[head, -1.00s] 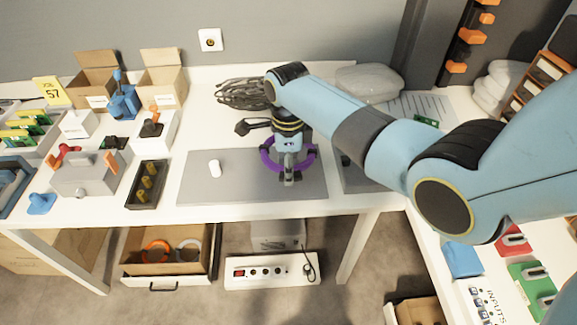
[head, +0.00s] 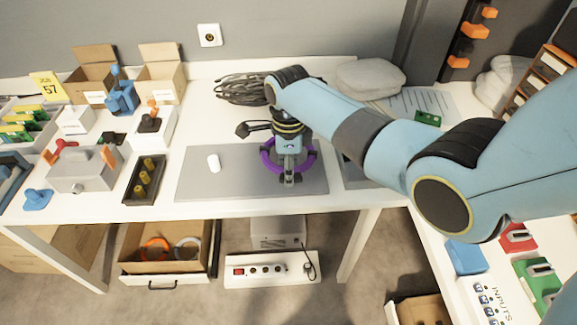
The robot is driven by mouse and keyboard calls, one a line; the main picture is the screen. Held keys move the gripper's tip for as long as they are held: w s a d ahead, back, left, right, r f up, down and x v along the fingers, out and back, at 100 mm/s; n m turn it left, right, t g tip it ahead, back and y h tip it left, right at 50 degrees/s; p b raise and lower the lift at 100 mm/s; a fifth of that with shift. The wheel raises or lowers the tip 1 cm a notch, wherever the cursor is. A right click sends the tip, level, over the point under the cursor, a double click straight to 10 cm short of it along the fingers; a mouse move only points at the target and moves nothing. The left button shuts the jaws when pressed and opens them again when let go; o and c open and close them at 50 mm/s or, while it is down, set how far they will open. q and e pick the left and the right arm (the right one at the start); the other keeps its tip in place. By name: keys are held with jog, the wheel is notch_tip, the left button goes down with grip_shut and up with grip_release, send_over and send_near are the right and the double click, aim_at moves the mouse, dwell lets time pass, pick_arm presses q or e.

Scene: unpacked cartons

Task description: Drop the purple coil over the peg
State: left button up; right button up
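The purple coil (head: 267,163) is a ring at the right part of the grey mat (head: 222,187). My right gripper (head: 289,181) points down over the coil, and its fingers overlap the coil's near side. The gripper hides part of the ring, and I cannot tell whether the fingers are closed on it or whether the coil touches the mat. A short white cylinder (head: 213,163), which may be the peg, is on the mat to the left of the coil, apart from it. My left gripper is not in view.
A black tray with yellow pieces (head: 129,194) and a grey box (head: 80,170) stand left of the mat. A bundle of dark cables (head: 240,90) lies behind it. The mat is clear around the white cylinder.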

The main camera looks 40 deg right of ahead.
jog(key=shift+f+b, duration=1)
jog(key=shift+f, duration=0.65)
jog(key=o, duration=1.4)
jog(key=shift+c, duration=0.2)
jog(key=shift+r, duration=0.1)
notch_tip(320, 180, up, 12)
jog(key=shift+f, duration=0.1)
